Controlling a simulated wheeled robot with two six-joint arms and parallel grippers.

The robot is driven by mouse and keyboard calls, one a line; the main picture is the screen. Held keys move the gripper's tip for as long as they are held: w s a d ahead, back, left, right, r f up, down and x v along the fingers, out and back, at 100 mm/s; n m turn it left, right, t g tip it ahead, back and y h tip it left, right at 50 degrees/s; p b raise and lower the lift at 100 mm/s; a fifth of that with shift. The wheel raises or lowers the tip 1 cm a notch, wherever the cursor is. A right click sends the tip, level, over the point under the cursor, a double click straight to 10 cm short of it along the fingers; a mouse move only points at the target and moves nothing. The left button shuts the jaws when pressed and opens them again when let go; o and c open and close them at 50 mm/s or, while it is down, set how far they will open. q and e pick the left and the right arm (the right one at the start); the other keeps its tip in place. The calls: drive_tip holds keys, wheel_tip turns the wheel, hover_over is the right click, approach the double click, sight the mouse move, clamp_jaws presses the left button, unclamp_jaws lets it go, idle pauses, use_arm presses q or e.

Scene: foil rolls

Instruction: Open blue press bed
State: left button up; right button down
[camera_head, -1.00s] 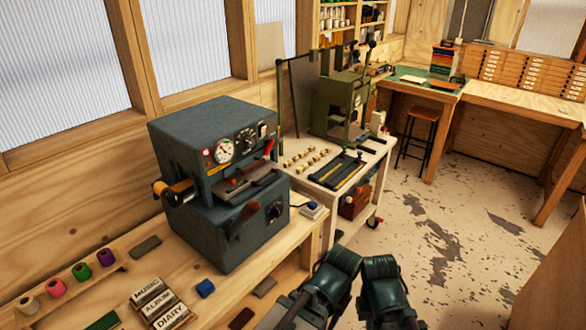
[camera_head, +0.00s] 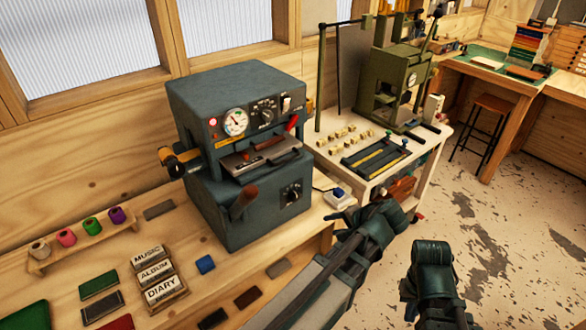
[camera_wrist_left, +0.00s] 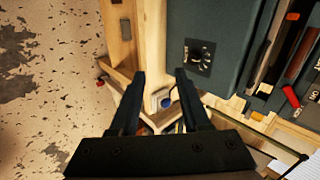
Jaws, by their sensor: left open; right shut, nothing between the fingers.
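The blue-grey press (camera_head: 235,95) stands on the wooden bench, with a gauge and knobs on its front. Its flat metal bed (camera_head: 258,158) shows in the front opening, below a red-tipped lever (camera_head: 291,124). A brown handle (camera_head: 243,200) sticks out lower on the front. My left gripper (camera_head: 345,215) is open and empty, right of the press and apart from it. In the left wrist view its fingers (camera_wrist_left: 157,85) point toward a small white box with a blue button, and the press (camera_wrist_left: 210,40) is at upper right. My right gripper (camera_head: 408,292) is shut and empty, low at right, mostly hidden.
The white box with the blue button (camera_head: 338,197) sits on the bench beside the press. A white cart (camera_head: 415,150) with a green press stands right.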

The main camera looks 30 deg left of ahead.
sight(288, 160)
use_arm(q)
drive_tip(key=w+a+r+m+t+y+b, duration=0.1)
drive_tip(key=w+a+r+t+y+b, duration=0.2)
drive_tip(key=w+a+r+y, duration=0.55)
drive_tip(key=shift+h, duration=0.95)
drive_tip(key=b+x, duration=0.1)
drive_tip(key=x, duration=0.9)
drive_tip(key=b+x, duration=0.1)
drive_tip(key=x, duration=0.4)
drive_tip(key=shift+s+f+b, duration=0.35)
use_arm(e)
wheel_tip(288, 160, down, 7)
drive_tip(key=shift+r, duration=0.1)
use_arm(q)
clamp_jaws()
